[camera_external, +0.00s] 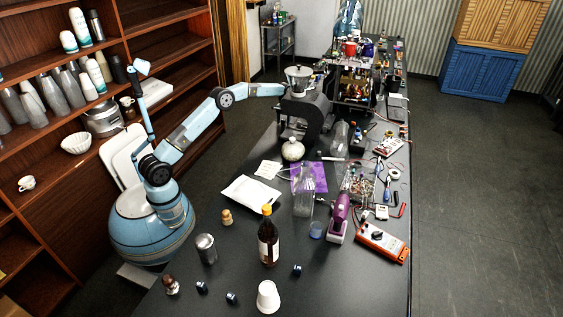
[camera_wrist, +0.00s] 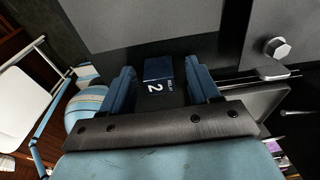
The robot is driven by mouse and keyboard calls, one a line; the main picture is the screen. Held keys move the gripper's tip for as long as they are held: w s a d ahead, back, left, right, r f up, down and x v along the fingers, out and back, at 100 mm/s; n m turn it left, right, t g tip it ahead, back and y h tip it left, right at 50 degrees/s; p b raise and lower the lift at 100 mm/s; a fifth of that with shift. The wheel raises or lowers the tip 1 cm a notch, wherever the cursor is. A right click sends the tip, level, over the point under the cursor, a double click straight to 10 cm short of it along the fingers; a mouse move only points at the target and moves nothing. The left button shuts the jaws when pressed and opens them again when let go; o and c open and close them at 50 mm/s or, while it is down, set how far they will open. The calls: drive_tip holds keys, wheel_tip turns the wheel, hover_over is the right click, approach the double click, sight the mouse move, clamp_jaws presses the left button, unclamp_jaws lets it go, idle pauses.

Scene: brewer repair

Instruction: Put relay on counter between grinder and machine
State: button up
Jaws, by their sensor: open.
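In the wrist view, my gripper (camera_wrist: 160,65) is open, with two blue fingers on either side of the relay (camera_wrist: 158,72). The relay is a small dark blue block marked with a white "2". In the external view, my arm reaches to the black grinder (camera_external: 305,115), and my gripper and the relay cannot be made out there. The opened machine (camera_external: 356,84) with exposed parts stands beyond the grinder.
The dark counter (camera_external: 330,285) holds a brown bottle (camera_external: 268,240), a white tray (camera_external: 251,193), a purple tool (camera_external: 339,217) and an orange meter (camera_external: 382,241). A metal bolt (camera_wrist: 277,48) stands right of my fingers. Shelves (camera_external: 170,60) line the left side.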

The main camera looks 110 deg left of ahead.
wheel_tip(320, 180, up, 12)
drive_tip(key=a, duration=0.1)
drive_tip(key=shift+a, duration=0.4)
